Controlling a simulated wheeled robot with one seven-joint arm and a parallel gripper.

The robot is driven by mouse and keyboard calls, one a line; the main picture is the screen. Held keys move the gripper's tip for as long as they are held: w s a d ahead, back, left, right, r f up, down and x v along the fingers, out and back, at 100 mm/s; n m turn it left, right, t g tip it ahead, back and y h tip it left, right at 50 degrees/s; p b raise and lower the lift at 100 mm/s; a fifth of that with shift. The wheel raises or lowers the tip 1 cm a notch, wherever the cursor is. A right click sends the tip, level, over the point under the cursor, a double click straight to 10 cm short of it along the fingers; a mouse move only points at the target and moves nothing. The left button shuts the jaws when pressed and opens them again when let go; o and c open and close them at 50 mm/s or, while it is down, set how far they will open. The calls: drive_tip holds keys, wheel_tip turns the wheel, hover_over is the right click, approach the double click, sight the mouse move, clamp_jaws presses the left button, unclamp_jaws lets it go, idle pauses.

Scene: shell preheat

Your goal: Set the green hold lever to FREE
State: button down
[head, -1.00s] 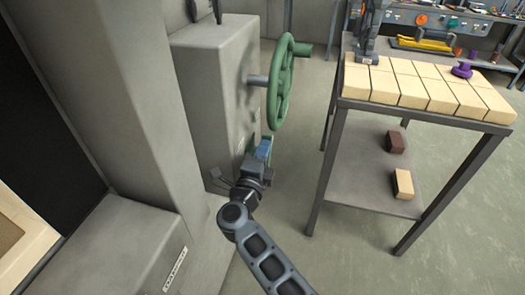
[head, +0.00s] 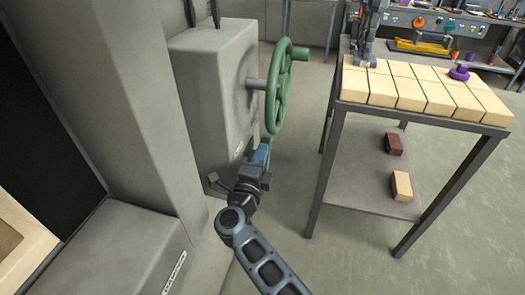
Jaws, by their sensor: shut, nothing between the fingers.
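A small green part (head: 266,142), which looks like the hold lever, shows low on the side of the grey box, below the green handwheel. Most of it is hidden behind my gripper, so its setting cannot be read. My gripper (head: 261,156) is at the box's lower right side, right at the green part, with its blue fingertips shut and nothing seen between them. I cannot tell whether the fingertips touch the lever. A small pale label (head: 239,149) on the box is too small to read.
The green handwheel (head: 272,92) sticks out from the grey box (head: 215,95) just above my gripper. A metal table (head: 335,150) topped with pale bricks stands to the right, with two bricks on its lower shelf. Bare floor lies between box and table.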

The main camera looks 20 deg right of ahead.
drive_tip(key=v, duration=0.6)
drive_tip(key=shift+s+a, duration=0.15)
drive_tip(key=shift+s, duration=0.05)
drive_tip(key=shift+f, duration=0.1)
